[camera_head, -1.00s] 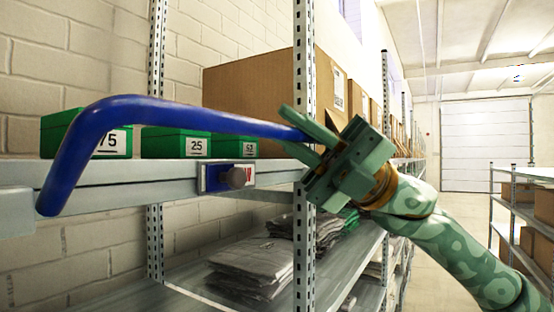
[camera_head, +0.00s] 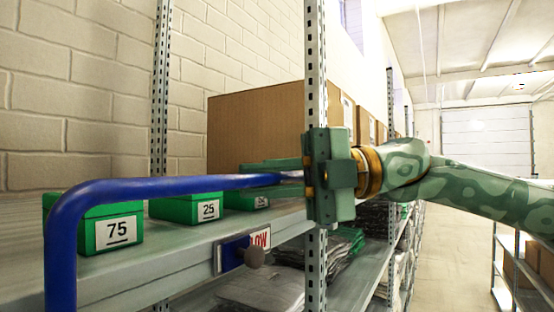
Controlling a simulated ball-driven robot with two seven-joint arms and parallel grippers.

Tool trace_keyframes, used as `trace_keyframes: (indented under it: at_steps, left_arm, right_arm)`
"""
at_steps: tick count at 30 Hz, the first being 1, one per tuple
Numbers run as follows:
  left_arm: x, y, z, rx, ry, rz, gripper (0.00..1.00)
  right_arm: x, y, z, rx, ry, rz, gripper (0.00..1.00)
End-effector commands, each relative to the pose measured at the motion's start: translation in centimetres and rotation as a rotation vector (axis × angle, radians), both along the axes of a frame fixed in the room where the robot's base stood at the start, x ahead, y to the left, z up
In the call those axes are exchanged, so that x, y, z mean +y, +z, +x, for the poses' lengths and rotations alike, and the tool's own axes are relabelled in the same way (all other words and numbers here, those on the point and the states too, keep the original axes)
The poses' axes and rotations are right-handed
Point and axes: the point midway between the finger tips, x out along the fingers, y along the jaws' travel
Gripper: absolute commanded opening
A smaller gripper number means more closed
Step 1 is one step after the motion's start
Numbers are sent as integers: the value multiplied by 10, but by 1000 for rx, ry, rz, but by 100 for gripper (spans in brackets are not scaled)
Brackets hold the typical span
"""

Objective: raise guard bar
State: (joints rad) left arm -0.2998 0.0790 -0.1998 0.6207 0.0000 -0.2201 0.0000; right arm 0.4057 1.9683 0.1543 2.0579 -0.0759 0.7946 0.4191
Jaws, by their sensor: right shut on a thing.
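A blue guard bar (camera_head: 150,188) runs across the front of a grey shelf in the head view. Its left end bends downward and leaves the bottom of the picture. My right gripper (camera_head: 275,172) is shut on the guard bar near its right end, with the arm coming in from the right. The fingers lie along the bar and partly hide its end. My left gripper is not in view.
Green boxes labelled 75 (camera_head: 112,232) and 25 (camera_head: 208,209) stand behind the bar, with another green box (camera_head: 246,200) beside them. A large cardboard box (camera_head: 255,130) is behind. A dark knob (camera_head: 254,257) sits on the shelf edge near a red-lettered label. A slotted upright (camera_head: 316,70) stands by my gripper.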

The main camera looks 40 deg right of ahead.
Motion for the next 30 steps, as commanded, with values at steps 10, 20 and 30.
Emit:
trace_keyframes:
  at_steps: [10,20,30]
  left_arm:
    - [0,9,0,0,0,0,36]
    - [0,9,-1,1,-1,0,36]
    - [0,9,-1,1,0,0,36]
  right_arm:
    - [2,0,7,75,0,-27,0]
    - [2,-1,8,80,0,-29,0]
    - [2,-1,8,78,0,-28,36]
